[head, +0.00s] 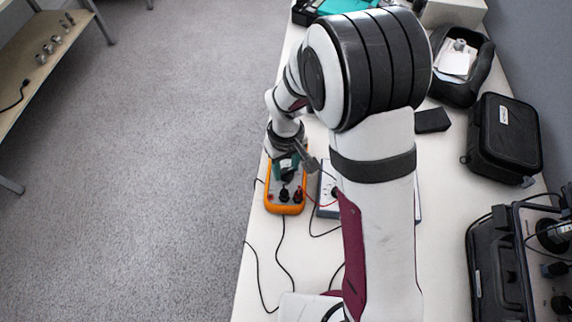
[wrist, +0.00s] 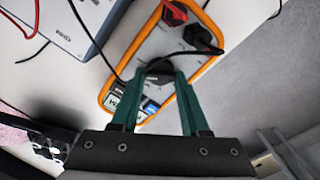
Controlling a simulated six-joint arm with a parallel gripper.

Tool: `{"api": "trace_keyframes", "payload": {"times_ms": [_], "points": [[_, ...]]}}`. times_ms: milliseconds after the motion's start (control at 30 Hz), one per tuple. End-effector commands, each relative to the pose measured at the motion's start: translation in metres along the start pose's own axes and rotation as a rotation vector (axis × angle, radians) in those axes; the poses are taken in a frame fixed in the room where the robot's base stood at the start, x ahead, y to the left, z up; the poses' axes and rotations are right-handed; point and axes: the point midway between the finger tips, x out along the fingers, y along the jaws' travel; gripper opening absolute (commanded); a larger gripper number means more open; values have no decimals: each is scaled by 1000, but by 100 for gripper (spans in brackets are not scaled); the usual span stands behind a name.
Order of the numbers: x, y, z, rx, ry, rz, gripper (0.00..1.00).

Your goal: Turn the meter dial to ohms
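The meter (head: 285,209) is a handheld multimeter in an orange case, lying flat near the left edge of the white table. In the wrist view the meter (wrist: 123,62) shows its grey face, with part of its display visible beside my left finger. My gripper (wrist: 165,72) has two green fingers, spread apart over the meter face. The black dial (wrist: 158,70) shows between and beyond the fingertips. I cannot tell whether the fingertips touch it. The dial's pointer and setting cannot be read. In the head view my gripper (head: 288,162) is above the meter's far half.
Red and black plugs (wrist: 203,36) with leads sit in the meter's near end. A grey-and-blue box (head: 326,190) stands close to the meter's right. Black cables (head: 282,255) trail over the table. Black cases (head: 505,138) line the right side.

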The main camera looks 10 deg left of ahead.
Motion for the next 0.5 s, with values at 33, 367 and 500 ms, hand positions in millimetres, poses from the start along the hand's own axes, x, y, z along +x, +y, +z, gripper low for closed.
{"api": "trace_keyframes", "payload": {"times_ms": [33, 367, 500], "points": [[0, 0, 0, 0, 0, 0, 27], [0, 0, 0, -55, 0, 0, 0], [0, 0, 0, -226, 0, 0, 0]]}}
